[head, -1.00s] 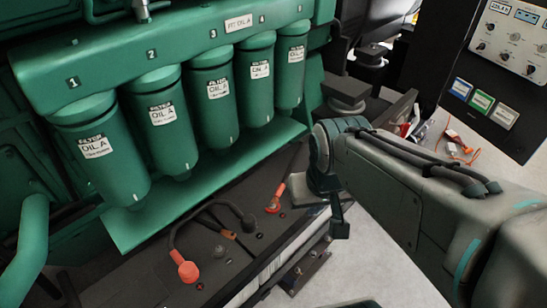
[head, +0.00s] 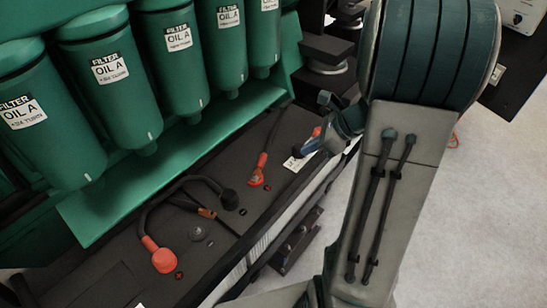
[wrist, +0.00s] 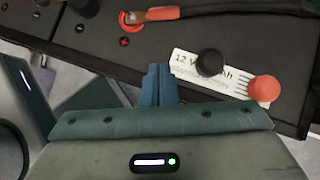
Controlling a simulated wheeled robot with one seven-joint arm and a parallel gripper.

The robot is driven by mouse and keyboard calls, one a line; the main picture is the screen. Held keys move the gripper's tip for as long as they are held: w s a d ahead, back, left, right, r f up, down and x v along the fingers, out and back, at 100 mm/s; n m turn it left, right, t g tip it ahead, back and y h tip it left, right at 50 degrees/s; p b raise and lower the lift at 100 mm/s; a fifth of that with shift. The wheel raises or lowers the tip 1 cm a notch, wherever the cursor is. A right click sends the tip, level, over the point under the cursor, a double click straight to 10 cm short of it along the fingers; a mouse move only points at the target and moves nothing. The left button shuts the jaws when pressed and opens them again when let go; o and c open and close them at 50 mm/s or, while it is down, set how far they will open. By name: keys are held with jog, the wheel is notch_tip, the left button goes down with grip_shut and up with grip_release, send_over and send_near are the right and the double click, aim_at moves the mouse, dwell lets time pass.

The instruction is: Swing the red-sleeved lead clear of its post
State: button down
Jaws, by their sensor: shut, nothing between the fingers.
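The red-sleeved lead (head: 262,162) lies on the dark battery top, its ring lug at the near end. My gripper (head: 310,146) is just right of the lead in the head view. In the wrist view its blue fingers (wrist: 157,85) are closed together and empty, below the lead and apart from it.
A black cap (wrist: 210,63) and a red cap (wrist: 264,88) are by the white battery label (wrist: 190,68). A black cable with a red boot (head: 163,257) arches over the battery's nearer part. Green oil filters (head: 110,72) overhang behind. Pale floor (head: 470,220) is open at right.

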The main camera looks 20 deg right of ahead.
jog(key=b, duration=0.2)
send_near(274, 168)
jog(key=x, duration=0.4)
jog(key=shift+s+f, duration=0.2)
jog(key=shift+s, duration=0.05)
jog(key=shift+w+a, duration=0.7)
jog(key=shift+a, duration=0.35)
jog(key=shift+w+a+f, duration=0.2)
jog(key=shift+w+a, duration=0.15)
jog(key=shift+a, duration=0.25)
